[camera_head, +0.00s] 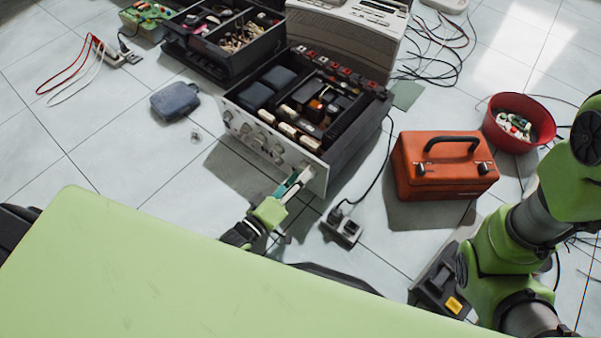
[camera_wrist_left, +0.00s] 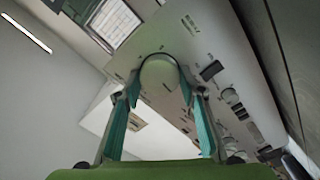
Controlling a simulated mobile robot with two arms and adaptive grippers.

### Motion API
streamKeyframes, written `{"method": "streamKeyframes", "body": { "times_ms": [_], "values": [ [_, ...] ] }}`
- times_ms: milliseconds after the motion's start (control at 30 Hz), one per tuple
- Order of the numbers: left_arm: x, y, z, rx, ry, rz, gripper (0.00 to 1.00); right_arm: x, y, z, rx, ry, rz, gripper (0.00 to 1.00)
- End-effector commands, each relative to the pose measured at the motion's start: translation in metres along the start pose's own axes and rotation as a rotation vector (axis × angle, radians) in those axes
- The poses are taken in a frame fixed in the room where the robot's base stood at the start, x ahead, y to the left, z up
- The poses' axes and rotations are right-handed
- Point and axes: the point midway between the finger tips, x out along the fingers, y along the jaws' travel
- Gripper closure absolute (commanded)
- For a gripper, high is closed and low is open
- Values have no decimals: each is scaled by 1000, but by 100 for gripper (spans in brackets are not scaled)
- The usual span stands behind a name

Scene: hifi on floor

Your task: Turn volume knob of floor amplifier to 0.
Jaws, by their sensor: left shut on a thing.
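The floor amplifier (camera_head: 322,165) has its top open and a silver front panel that faces the lower left. My left gripper (camera_head: 292,185) is at the right end of that panel in the head view. In the left wrist view, the large round volume knob (camera_wrist_left: 160,75) sits between the fingertips of the left gripper (camera_wrist_left: 160,90), one green-padded finger on each side. The gripper is shut on the knob. The knob's pointer and scale cannot be made out, and in the head view the gripper hides the knob. My right gripper is not in view; only its arm shows.
A power strip (camera_head: 342,228) with a black cable lies just right of the left gripper. An orange toolbox (camera_head: 446,172) and a red bowl (camera_head: 535,109) of parts stand to the right. A dark case (camera_head: 205,60) and a small grey-blue pouch (camera_head: 175,100) lie behind left.

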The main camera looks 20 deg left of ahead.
Motion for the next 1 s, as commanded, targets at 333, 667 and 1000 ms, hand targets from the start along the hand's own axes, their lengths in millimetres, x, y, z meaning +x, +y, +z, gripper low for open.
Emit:
{"method": "streamKeyframes", "body": {
  "times_ms": [333,667,1000],
  "values": [
    [0,-1,1,-329,-2,-1,85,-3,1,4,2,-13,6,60],
    [-1,-3,2,-618,-2,-2,85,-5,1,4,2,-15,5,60],
    [-1,-2,2,-807,-2,-3,85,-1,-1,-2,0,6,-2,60]
  ]
}}
